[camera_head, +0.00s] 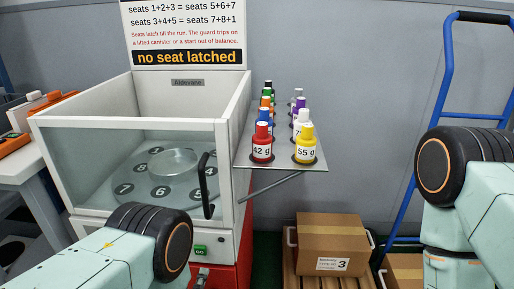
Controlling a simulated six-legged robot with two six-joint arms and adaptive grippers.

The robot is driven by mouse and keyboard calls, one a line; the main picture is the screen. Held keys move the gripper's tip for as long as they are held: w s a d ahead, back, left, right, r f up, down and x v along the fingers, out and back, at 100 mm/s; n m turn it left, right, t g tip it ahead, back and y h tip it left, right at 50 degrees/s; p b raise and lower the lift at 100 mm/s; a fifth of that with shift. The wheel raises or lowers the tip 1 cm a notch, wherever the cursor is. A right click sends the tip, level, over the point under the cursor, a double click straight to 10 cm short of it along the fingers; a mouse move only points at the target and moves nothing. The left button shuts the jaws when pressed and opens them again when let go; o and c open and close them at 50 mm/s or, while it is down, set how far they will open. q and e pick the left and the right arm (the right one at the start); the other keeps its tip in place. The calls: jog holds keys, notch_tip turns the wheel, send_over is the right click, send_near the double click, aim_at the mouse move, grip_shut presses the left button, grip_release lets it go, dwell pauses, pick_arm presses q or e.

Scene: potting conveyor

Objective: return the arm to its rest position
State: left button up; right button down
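My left arm comes in at the lower left, ending in view at a black ringed joint in front of the white machine (88,215). My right arm stands at the right edge with a similar black joint in front of the blue-framed cart. Neither gripper shows in the head view, so I cannot see their fingers or whether they hold anything. The machine is open at the top, with a round rotor (160,190) of numbered seats behind its clear front. I see no canister in the visible seats.
A shelf (283,170) right of the machine carries two rows of canisters, with a red one (262,144) and a yellow one (305,145) in front. A cardboard box (332,240) sits low on a pallet. A sign (190,57) reads "no seat latched". A blue cart frame (440,85) stands right.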

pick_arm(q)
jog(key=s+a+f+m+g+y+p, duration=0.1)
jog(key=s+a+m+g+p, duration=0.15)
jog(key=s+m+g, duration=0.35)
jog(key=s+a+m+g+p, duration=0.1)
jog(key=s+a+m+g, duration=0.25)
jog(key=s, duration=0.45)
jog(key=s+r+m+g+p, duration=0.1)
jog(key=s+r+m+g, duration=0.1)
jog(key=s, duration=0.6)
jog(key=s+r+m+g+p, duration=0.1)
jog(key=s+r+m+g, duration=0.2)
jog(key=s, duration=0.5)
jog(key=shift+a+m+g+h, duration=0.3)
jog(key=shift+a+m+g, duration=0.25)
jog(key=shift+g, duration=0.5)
